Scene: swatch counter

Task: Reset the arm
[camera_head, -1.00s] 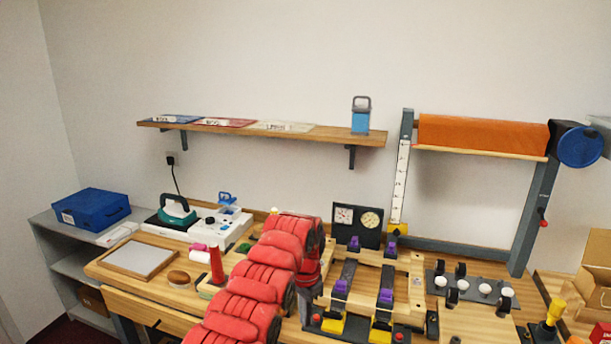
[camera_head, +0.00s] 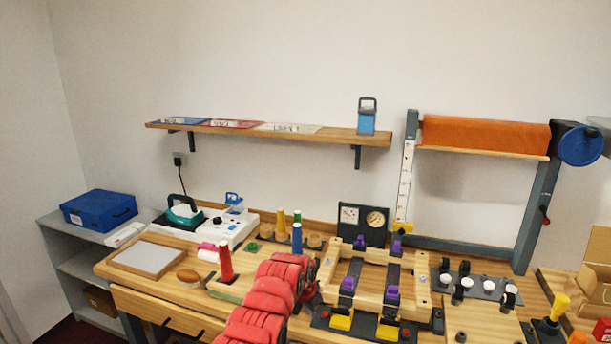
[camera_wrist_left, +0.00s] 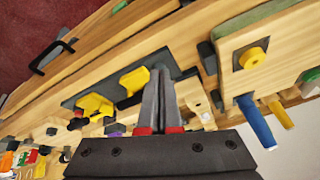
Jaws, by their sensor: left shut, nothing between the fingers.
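My left arm (camera_head: 262,305) has a red padded cover and comes up from the bottom of the head view, over the front of the wooden counter. My left gripper (camera_wrist_left: 158,92) shows in the left wrist view with its two grey fingers together and nothing between them. In the head view its fingertips are hard to make out beside the wooden clamp frame (camera_head: 421,290). Yellow clamp parts (camera_wrist_left: 133,80) lie beyond the fingers in the wrist view. My right gripper is in neither view.
Thread spools stand left of the clamp frame, with a red one (camera_head: 225,262) and a blue one (camera_head: 297,238). An iron (camera_head: 184,212) and a framed board (camera_head: 147,258) are farther left. A wall shelf (camera_head: 270,133) and an orange roll (camera_head: 485,134) are behind.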

